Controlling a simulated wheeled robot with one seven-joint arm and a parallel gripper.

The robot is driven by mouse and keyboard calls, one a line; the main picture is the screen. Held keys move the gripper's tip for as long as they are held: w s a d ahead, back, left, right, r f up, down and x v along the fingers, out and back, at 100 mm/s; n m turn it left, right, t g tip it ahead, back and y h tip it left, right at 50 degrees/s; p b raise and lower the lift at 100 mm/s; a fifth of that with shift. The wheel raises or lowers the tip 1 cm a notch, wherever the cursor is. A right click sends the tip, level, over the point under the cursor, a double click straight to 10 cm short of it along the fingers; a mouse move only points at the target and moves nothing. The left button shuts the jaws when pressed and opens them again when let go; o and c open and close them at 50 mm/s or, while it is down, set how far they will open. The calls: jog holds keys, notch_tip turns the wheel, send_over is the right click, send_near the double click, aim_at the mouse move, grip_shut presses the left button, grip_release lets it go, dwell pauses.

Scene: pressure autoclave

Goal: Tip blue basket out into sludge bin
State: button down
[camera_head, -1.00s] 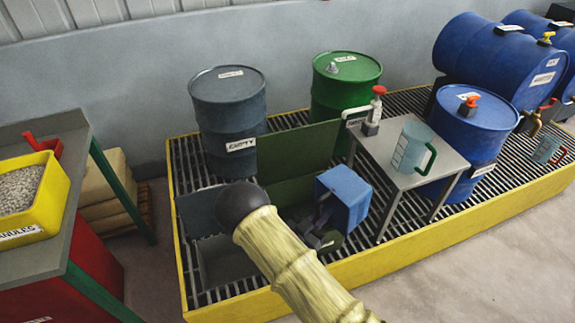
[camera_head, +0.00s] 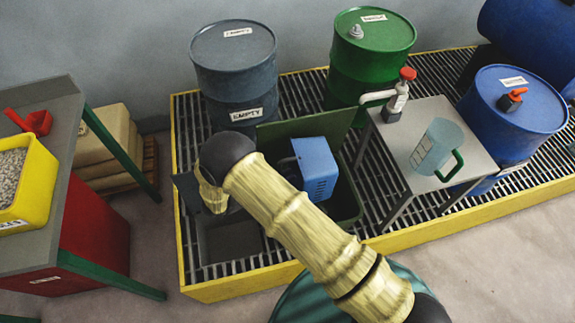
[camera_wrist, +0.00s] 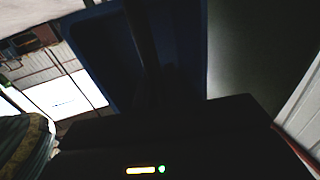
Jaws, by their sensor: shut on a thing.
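The blue basket (camera_head: 318,168) hangs tilted on its side at the mouth of a dark green open bin (camera_head: 346,205) with its lid (camera_head: 300,128) raised behind it. I cannot read a label that marks this as the sludge bin. In the wrist view the basket (camera_wrist: 100,60) is a dark blue hollow close in front of the camera. My gripper (camera_wrist: 148,75) is shut on the basket, dark against it. In the head view my arm hides the gripper, and the basket's contents do not show.
A grey open tub (camera_head: 230,240) sits left of the green bin in the yellow-edged grating (camera_head: 215,288). A small table (camera_head: 400,175) with a jug (camera_head: 436,146) stands close on the right. Drums (camera_head: 236,75) stand behind; a bench (camera_head: 60,165) is at left.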

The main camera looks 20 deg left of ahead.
jog(key=shift+r, duration=0.15)
